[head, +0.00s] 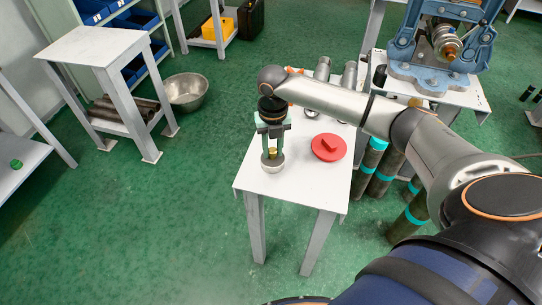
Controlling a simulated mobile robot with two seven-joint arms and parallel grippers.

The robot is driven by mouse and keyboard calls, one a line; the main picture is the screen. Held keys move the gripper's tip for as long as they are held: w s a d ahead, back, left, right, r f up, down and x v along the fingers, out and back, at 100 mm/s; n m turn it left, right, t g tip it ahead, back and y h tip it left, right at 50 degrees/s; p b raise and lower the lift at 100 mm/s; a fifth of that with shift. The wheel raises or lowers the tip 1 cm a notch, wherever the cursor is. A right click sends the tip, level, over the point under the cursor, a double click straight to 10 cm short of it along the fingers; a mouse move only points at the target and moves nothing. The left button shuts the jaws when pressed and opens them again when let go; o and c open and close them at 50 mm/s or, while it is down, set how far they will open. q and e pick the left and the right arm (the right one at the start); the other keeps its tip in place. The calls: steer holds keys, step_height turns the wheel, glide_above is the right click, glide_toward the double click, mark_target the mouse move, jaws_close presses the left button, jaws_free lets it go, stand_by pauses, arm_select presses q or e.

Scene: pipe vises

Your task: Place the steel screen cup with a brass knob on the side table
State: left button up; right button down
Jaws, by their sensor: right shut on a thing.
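My right gripper (272,150) points down over the front left part of a white-topped table (305,190). It is shut on the brass knob of the small steel screen cup (272,165). I cannot tell whether the cup touches the tabletop. Another small white table (95,45) stands at the upper left with a bare top. My left gripper is not in view.
A red round part (328,147) lies right of the cup. Grey metal cylinders (322,69) stand at the table's back, partly behind my arm. Dark pipes with teal bands (370,158) stand right of it. A blue vise (440,45) is beyond. A metal bowl (187,91) sits on the floor.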

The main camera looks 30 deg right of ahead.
mark_target(271, 157)
steer(key=shift+w+a+f, duration=0.15)
steer(key=shift+f, duration=0.05)
steer(key=shift+w+f, duration=0.1)
steer(key=shift+f, duration=1.55)
steer(key=shift+f, duration=0.1)
steer(key=c, duration=0.6)
jaws_free()
